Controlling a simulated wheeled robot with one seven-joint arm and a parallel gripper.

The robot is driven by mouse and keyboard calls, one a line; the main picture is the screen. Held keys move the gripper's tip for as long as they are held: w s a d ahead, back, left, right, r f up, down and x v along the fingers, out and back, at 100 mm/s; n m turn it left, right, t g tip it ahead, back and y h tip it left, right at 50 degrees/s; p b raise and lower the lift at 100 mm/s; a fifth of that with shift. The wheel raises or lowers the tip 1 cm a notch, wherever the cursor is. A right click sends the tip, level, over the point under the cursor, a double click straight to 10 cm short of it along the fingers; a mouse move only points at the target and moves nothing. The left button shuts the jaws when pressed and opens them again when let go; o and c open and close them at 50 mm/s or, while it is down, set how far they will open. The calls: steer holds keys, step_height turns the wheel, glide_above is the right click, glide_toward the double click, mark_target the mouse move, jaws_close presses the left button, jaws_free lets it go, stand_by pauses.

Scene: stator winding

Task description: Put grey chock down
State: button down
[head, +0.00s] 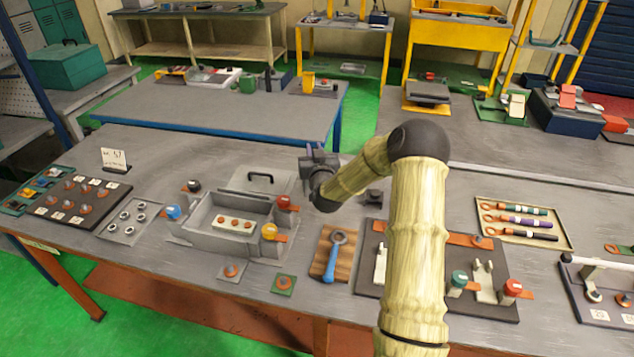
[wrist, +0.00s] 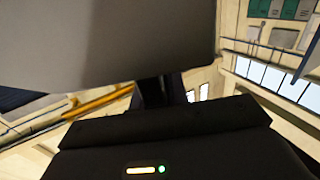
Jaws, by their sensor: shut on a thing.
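My gripper (head: 316,162) is raised over the table, just right of the grey box with the handled lid. It points to the left and away from my body. In the wrist view a large plain grey block, the grey chock (wrist: 110,40), fills the upper left, close to the camera. My gripper is shut on it. The dark gripper body (wrist: 165,145) lies below it, and the fingers are mostly hidden behind the block. In the head view the chock cannot be told apart from the dark gripper.
The grey box (head: 205,240) holds a strip of copper-coloured parts. Coloured knobs stand around it. A wooden board (head: 322,270) with a blue-handled tool lies in front. A dark fixture plate (head: 375,285) and a tool tray (head: 558,235) are to the right. A small dark block (head: 374,196) stands behind my forearm.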

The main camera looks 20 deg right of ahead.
step_height(320, 180, down, 7)
steer(key=shift+w+f+p, duration=0.1)
steer(key=shift+f+p, duration=0.1)
steer(key=shift+p, duration=0.45)
steer(key=shift+f+p, duration=0.4)
steer(key=shift+f, duration=1.6)
steer(key=shift+f, duration=0.15)
steer(key=c, duration=1.4)
jaws_free()
steer(key=shift+o, duration=0.2)
